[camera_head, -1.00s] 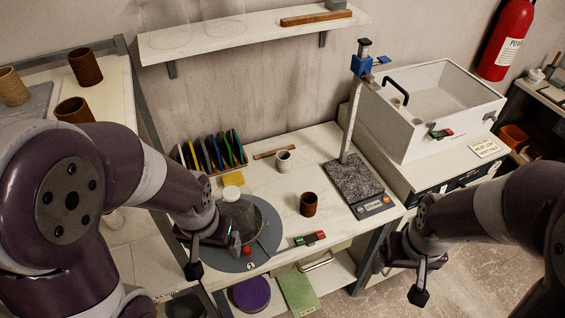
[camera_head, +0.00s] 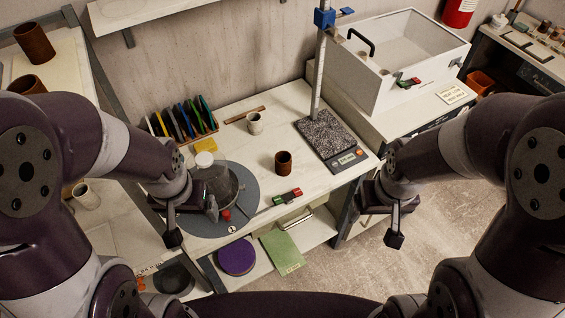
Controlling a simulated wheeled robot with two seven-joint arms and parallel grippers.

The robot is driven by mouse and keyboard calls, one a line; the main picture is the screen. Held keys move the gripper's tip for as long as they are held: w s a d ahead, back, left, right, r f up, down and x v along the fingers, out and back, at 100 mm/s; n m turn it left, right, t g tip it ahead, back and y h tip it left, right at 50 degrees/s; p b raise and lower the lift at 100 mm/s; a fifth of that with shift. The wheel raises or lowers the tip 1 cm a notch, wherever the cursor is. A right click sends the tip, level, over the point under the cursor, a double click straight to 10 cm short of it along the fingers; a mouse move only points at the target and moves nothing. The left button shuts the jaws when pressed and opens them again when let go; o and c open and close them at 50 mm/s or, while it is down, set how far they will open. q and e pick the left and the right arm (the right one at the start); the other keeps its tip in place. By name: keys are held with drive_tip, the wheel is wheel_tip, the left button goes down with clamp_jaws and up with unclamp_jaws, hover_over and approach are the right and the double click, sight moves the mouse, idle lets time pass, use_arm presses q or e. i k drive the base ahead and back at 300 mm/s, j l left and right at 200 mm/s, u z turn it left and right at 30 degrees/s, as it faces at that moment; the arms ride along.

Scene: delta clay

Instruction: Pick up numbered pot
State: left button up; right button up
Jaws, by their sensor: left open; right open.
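A small brown pot (camera_head: 283,162) stands upright on the white work table (camera_head: 262,185). A pale pot (camera_head: 254,123) stands behind it, to the left. Other brown pots, one (camera_head: 34,43) and another (camera_head: 27,85), stand on the left-hand bench, with a pale pot (camera_head: 86,195) lower there. I cannot read a number on any pot. My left gripper (camera_head: 192,222) is open over the near left edge of the round grey turntable (camera_head: 245,205), apart from the pots. My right gripper (camera_head: 380,215) is open and empty, off the table's right front corner.
Colored plates in a rack (camera_head: 183,122) stand at the back left. A white open box (camera_head: 410,75) is at the right. A red-green object (camera_head: 287,196) lies at the front edge.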

sight(254, 119)
drive_tip(key=i+z, duration=0.15)
drive_tip(key=z, duration=0.2)
drive_tip(key=i+j+z, duration=0.1)
drive_tip(key=z, duration=0.25)
drive_tip(key=i+j+z, duration=0.1)
drive_tip(key=z, duration=0.3)
drive_tip(key=i+j, duration=0.05)
